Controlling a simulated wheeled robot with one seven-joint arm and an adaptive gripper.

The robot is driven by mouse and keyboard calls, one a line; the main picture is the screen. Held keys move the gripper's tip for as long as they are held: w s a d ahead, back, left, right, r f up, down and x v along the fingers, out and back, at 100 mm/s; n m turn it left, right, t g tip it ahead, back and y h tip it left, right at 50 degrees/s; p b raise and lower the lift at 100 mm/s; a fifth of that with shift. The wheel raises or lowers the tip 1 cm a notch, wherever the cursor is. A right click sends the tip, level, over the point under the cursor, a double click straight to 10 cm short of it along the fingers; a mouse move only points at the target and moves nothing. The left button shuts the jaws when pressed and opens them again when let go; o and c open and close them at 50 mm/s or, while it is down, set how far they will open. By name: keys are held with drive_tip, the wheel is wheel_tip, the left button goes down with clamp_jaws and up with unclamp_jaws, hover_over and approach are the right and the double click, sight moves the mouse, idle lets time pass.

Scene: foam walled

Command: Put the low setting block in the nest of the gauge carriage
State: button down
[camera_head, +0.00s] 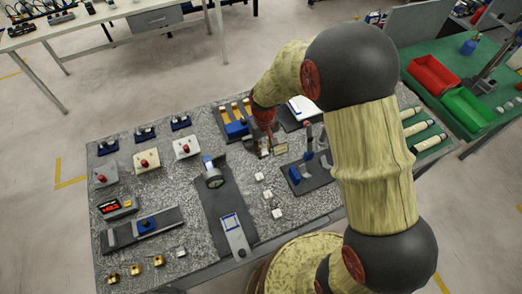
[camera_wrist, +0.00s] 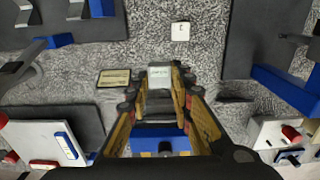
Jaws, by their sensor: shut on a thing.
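My gripper (camera_head: 263,150) is low over the middle of the granite table in the head view. In the wrist view its fingertips (camera_wrist: 160,82) are closed on a small pale block (camera_wrist: 159,72) with faint greenish marking on its face. I take it for the low setting block, but the marking is too small to read. What looks like the gauge carriage (camera_head: 236,241) is a light grey slide with a blue-edged frame at the table's front. It lies on a dark plate below the dial gauge (camera_head: 214,179). The nest looks empty.
Several white blocks, one of them (camera_head: 259,177) near my gripper, stand right of the dark plate. A label card (camera_head: 281,149) lies beside my gripper. A blue stand (camera_head: 296,175) is to the right, button boxes (camera_head: 146,160) to the left.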

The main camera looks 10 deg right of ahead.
drive_tip(key=w+f, duration=0.1)
drive_tip(key=f, duration=0.1)
drive_tip(key=w+f, duration=0.1)
drive_tip(key=w, duration=0.1)
drive_tip(key=w+f, duration=0.1)
drive_tip(key=f, duration=0.1)
drive_tip(key=shift+w+a+f, duration=0.15)
drive_tip(key=shift+w+f, duration=0.1)
drive_tip(key=shift+f, duration=0.05)
drive_tip(key=shift+w+f+b, duration=0.15)
drive_tip(key=shift+f+b, duration=0.25)
drive_tip(key=shift+f, duration=1.25)
drive_tip(key=shift+f, duration=0.2)
drive_tip(key=c, duration=1.7)
unclamp_jaws()
drive_tip(key=shift+o, duration=0.6)
